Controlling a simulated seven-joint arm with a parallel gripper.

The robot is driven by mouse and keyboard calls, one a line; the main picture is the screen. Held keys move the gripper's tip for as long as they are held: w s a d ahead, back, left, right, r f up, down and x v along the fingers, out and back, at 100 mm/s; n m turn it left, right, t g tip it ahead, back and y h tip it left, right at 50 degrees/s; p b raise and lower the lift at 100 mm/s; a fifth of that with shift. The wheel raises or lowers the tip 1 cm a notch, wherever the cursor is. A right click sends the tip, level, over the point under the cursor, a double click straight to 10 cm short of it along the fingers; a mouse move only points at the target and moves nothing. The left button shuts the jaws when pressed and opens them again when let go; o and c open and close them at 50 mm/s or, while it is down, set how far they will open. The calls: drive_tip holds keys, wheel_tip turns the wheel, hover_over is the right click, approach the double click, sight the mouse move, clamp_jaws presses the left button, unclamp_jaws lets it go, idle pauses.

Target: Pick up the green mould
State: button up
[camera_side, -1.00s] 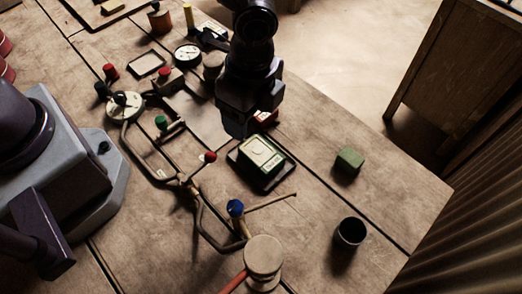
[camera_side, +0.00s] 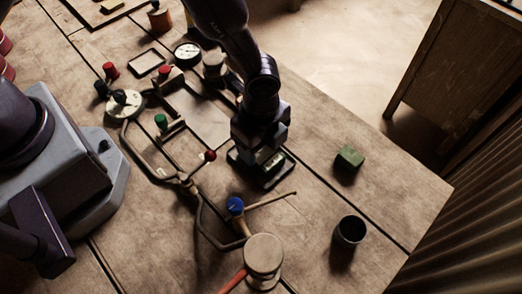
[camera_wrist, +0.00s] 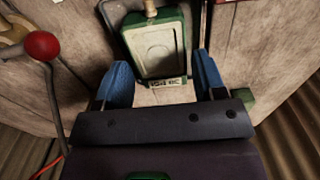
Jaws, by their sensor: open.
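The green mould (camera_wrist: 155,44) has a green rim and a pale face with a label at its near end. In the wrist view it lies between the two blue fingers of my gripper (camera_wrist: 163,75), which is open. A gap shows on each side, so the fingers do not appear to be shut on it. In the side view my gripper (camera_side: 258,148) is low over the mould (camera_side: 270,160) and hides most of it.
A green block (camera_side: 349,158) and a dark cup (camera_side: 349,232) stand to the right. A bent metal frame with a blue knob (camera_side: 235,206) and a red knob (camera_side: 210,155) lies to the left. A round wooden mallet head (camera_side: 264,253) is in front.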

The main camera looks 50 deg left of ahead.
drive_tip(key=shift+f, duration=1.35)
drive_tip(key=c, duration=0.7)
drive_tip(key=shift+c, duration=0.2)
drive_tip(key=shift+r, duration=0.15)
